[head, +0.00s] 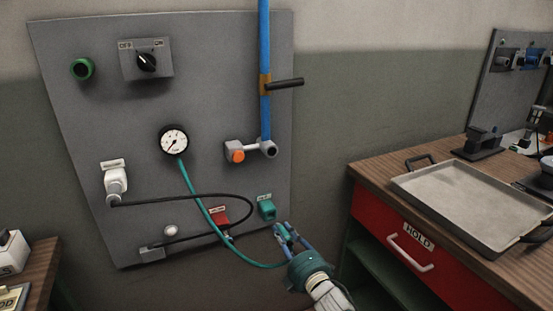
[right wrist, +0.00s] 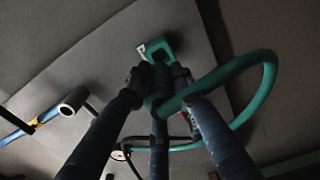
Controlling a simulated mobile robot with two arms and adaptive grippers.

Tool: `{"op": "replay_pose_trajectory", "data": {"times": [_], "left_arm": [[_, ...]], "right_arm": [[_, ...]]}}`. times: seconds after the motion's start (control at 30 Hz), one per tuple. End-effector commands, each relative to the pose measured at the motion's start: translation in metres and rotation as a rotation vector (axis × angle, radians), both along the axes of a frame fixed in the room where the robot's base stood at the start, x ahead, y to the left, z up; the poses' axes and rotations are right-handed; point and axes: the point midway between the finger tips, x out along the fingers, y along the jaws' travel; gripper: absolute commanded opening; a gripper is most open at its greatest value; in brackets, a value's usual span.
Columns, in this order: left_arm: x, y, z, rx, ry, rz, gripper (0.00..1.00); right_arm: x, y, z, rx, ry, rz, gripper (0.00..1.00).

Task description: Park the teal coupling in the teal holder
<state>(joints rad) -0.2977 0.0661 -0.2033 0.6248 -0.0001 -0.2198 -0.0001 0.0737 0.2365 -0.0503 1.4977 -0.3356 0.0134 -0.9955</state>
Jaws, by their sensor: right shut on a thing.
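The teal holder (head: 267,208) is a small box with a label, low on the right side of the grey panel. My right gripper (head: 284,234) is below and right of it, shut on the teal coupling at the end of a teal hose (head: 201,207). In the right wrist view the coupling (right wrist: 158,97) sits between my fingers. The teal holder (right wrist: 160,48) shows just beyond it, with a white label at its side. In the head view the coupling is mostly covered by my fingers and looks apart from the holder. My left gripper is not in view.
The grey panel (head: 220,60) carries a pressure gauge (head: 174,141), a red holder (head: 219,216), a black cable (head: 230,196) and a blue pipe (head: 264,50). A red-fronted bench (head: 385,222) with a metal tray (head: 470,190) stands right of my right gripper.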

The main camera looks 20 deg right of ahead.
Motion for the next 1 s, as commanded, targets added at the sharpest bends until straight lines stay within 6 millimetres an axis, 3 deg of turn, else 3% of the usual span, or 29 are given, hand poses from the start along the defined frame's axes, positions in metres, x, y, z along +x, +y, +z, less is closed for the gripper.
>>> {"op": "replay_pose_trajectory", "data": {"times": [0.7, 1.0], "left_arm": [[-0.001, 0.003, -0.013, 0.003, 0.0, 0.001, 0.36], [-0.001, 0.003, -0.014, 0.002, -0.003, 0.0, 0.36]], "right_arm": [[0.029, 0.001, 0.0, -0.001, -0.001, 0.0, 0.0], [0.032, 0.001, 0.0, -0.001, 0.0, 0.0, 0.0]]}}
